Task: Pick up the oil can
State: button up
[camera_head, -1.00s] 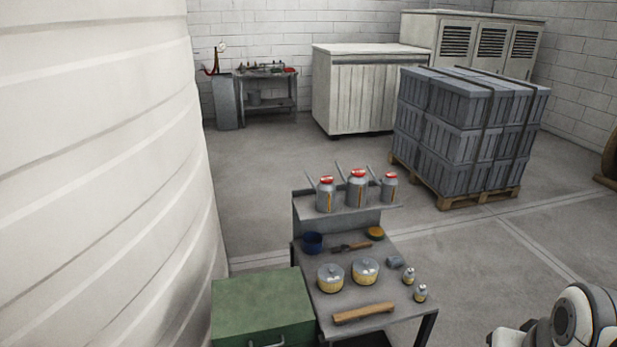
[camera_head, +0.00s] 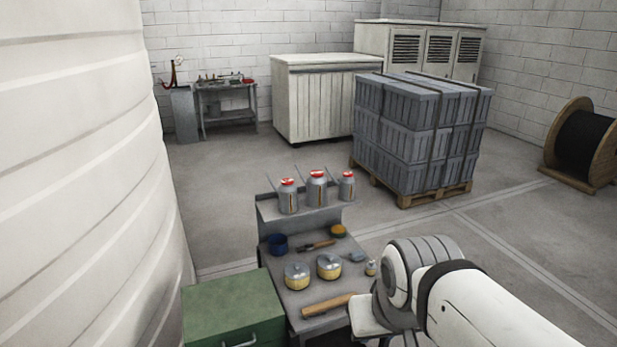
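Three grey cans with red caps and thin slanted spouts stand upright on the raised back shelf of a grey workbench: a left can (camera_head: 288,197), a larger middle can (camera_head: 317,190) and a smaller right can (camera_head: 347,187). They look like oil cans; I cannot tell which one is meant. Two round tins with yellowish lower parts, a left tin (camera_head: 297,276) and a right tin (camera_head: 329,266), sit on the bench top. My white arm reaches in from the lower right, in front of the bench's right side. My gripper's fingers do not show.
A crate pallet (camera_head: 420,135) stands behind, with clear floor between.

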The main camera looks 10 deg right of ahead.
aim_at(346, 185)
jog(key=z, duration=0.05)
jog(key=i, duration=1)
jog(key=u, duration=0.05)
